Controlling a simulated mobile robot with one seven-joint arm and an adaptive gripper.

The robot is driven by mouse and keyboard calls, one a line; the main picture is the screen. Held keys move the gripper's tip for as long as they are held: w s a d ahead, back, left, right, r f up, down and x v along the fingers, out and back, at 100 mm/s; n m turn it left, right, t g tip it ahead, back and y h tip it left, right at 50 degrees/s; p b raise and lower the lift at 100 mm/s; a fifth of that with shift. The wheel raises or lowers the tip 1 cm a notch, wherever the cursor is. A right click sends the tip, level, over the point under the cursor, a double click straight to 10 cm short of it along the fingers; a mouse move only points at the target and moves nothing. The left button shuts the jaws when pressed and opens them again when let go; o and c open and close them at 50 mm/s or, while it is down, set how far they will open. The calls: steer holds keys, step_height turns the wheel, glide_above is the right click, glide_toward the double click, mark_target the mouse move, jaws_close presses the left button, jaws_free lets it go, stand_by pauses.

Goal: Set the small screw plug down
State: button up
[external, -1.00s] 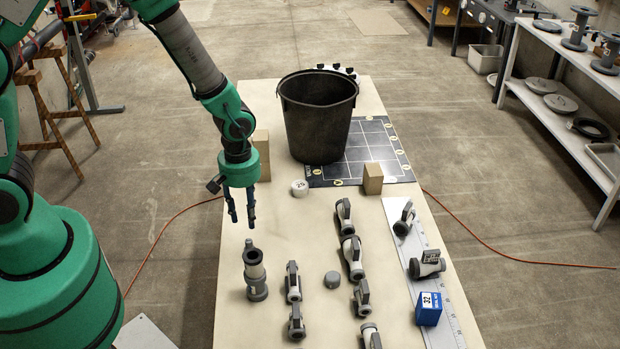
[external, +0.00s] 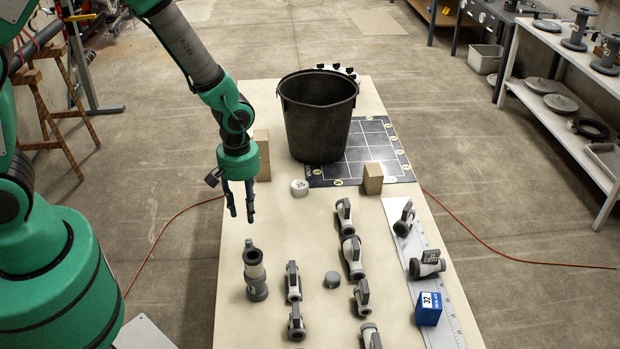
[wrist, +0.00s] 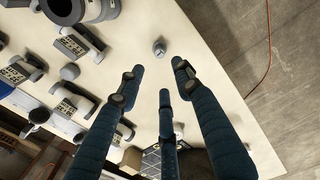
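The small screw plug (wrist: 159,47) is a small grey piece standing on the bare tabletop, beyond my fingertips in the wrist view. In the external view a small dark piece (external: 249,243), which looks like the plug, shows just behind the top of the upright pipe fitting (external: 256,272). My gripper (external: 241,213) hangs above the table, pointing down. Its three blue fingers (wrist: 160,82) are spread, with nothing between them. The plug is clear of the fingers.
Several valves (external: 353,257) and a grey round cap (external: 332,280) stand to the right. A black bucket (external: 318,120) and a gridded mat (external: 378,150) are at the back. A wooden block (external: 373,178) and a white round piece (external: 299,188) stand nearer. The table's left strip is mostly clear.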

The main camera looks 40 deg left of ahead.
steer(key=s+a+r+m+t, duration=0.15)
steer(key=a+r, duration=0.35)
steer(key=r, duration=0.7)
steer(key=a+r+m+t, duration=0.1)
steer(key=a+r+m, duration=0.3)
steer(key=r, duration=0.8)
steer(key=s+a+r+m+t, duration=0.3)
steer(key=s+a+r, duration=0.8)
steer(key=s+r, duration=0.4)
steer(key=shift+s+a+r, duration=0.2)
steer(key=shift+s+r, duration=0.1)
steer(key=shift+s, duration=0.25)
steer(key=shift+m, duration=0.25)
step_height(320, 180, down, 7)
steer(key=b, duration=0.7)
steer(key=shift+r, duration=0.1)
